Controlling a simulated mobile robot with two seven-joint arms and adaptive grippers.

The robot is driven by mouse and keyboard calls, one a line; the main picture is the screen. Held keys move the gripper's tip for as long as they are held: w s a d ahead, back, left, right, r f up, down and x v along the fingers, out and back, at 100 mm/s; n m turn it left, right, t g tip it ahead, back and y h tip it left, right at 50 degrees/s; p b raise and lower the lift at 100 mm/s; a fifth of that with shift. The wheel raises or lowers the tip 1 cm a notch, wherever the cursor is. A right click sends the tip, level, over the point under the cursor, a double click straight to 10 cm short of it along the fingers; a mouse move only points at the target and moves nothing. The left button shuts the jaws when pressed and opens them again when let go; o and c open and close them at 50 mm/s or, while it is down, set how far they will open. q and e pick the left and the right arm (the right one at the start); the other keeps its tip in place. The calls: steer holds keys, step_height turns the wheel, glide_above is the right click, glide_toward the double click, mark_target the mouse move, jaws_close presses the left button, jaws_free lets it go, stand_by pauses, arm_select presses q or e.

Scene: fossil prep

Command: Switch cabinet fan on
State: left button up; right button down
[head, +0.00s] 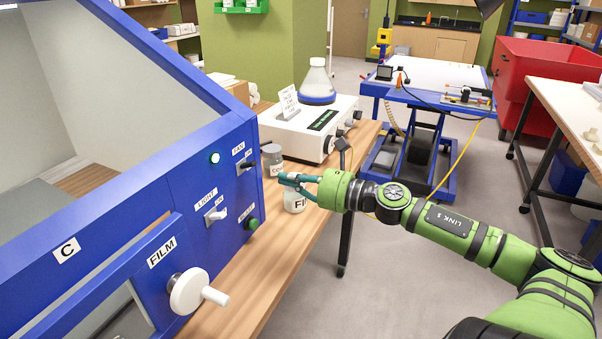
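The blue cabinet (190,165) fills the left side of the head view. On its right-hand panel is a dark fan switch lever (246,167) under a FAN label (238,149). The lever sticks out toward the right; its exact on or off setting is hard to read. My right gripper (284,180) is just right of the fan switch, apart from it, with its teal fingers pointing left at the panel. Its fingertips look close together with nothing between them. My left gripper is not in view.
The panel also holds a light switch (215,214), a glowing indicator (214,158) and a green button (252,224). A white crank knob (190,291) sticks out below. A grey jar (273,160) and white labelled jar (297,202) stand near my gripper, before a white instrument (300,140) bearing a flask (318,82).

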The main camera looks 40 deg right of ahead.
steer(key=shift+s+d+r+p, duration=0.15)
steer(key=shift+s+d+r, duration=0.1)
steer(key=shift+s+r, duration=0.4)
steer(key=shift+s+d+r+p, duration=0.15)
steer(key=shift+s+d+r, duration=0.05)
steer(key=shift+s+r, duration=0.4)
